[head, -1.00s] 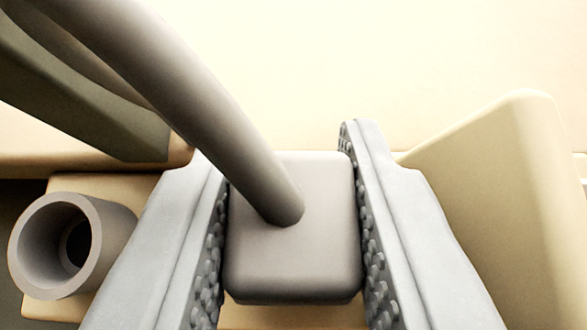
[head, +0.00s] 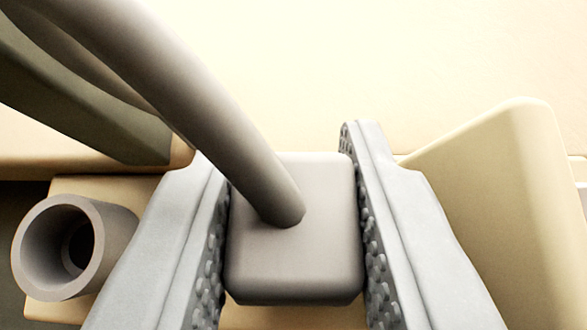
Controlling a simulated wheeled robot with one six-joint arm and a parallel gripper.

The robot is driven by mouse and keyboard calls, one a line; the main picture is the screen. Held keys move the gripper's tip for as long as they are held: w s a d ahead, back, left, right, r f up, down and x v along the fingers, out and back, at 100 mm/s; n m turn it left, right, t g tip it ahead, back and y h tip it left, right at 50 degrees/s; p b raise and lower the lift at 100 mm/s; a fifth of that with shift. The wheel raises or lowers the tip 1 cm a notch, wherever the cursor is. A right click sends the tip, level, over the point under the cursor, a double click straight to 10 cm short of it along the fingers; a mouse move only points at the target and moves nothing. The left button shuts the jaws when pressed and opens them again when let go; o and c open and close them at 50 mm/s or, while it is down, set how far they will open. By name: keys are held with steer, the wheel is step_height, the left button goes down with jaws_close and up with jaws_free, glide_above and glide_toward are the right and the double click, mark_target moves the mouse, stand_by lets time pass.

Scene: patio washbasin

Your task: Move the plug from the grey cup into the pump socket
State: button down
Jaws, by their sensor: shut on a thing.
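The plug (head: 293,258) is a grey-brown rounded block in the lower middle of the head view. A thick cable (head: 190,90) of the same colour rises from it to the upper left. My gripper (head: 292,215) is shut on the plug, with one studded grey finger on each side. The grey cup (head: 70,247) is a hollow round tube at the lower left, apart from the plug, with a dark hole inside. The plug's underside is hidden, and I cannot make out the pump socket.
A tan wedge-shaped block (head: 500,190) stands close on the right of my gripper. A dark olive beam (head: 80,100) lies at the upper left, beside the cable. A pale, bright surface (head: 420,60) fills the top and looks bare.

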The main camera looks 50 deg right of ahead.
steer(key=shift+r, duration=0.55)
stand_by(0.4)
steer(key=shift+f, duration=0.8)
stand_by(0.5)
steer(key=shift+r, duration=0.8)
stand_by(0.5)
steer(key=shift+f, duration=0.8)
stand_by(0.5)
steer(key=c, duration=1.4)
jaws_free()
steer(key=shift+a, duration=0.1)
steer(key=v, duration=1.1)
